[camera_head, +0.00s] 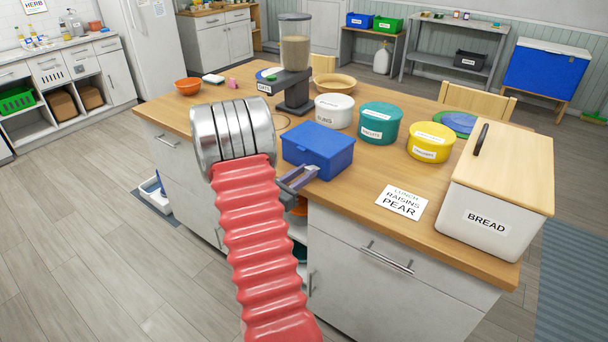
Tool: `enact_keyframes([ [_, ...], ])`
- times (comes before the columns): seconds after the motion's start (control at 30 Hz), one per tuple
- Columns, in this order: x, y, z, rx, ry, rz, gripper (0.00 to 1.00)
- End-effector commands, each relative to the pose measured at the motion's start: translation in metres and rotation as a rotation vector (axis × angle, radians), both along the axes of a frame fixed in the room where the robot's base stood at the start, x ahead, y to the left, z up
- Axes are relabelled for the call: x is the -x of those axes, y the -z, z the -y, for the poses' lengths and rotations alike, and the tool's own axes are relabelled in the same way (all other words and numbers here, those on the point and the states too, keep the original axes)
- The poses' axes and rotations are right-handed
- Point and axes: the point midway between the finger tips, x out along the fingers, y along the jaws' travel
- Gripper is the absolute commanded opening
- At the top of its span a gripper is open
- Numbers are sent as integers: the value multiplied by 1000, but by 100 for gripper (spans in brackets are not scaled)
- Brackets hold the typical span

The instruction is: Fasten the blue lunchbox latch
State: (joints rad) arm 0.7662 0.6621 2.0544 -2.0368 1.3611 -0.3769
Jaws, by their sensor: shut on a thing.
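The blue lunchbox (322,146) stands on the wooden counter near its front edge, with its lid down. My gripper (304,174) is at the lunchbox's near side, low on its front face, partly behind my red ribbed arm. Its grey fingers are shut on the lunchbox latch, which they hide almost fully. I cannot see whether the latch is hooked.
A feeder (293,55) and a white tub (333,111) stand behind the lunchbox. A teal tub (379,123), a yellow tub (431,142) and a bread bin (495,205) are to the right. A printed card (402,202) lies on clear counter.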

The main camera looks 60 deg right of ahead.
Motion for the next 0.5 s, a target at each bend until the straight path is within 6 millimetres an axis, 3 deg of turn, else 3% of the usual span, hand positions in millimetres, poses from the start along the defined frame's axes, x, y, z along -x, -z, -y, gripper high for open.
enact_keyframes([
  [0.5, 1, -14, 3, -175, 0, 51, 1],
])
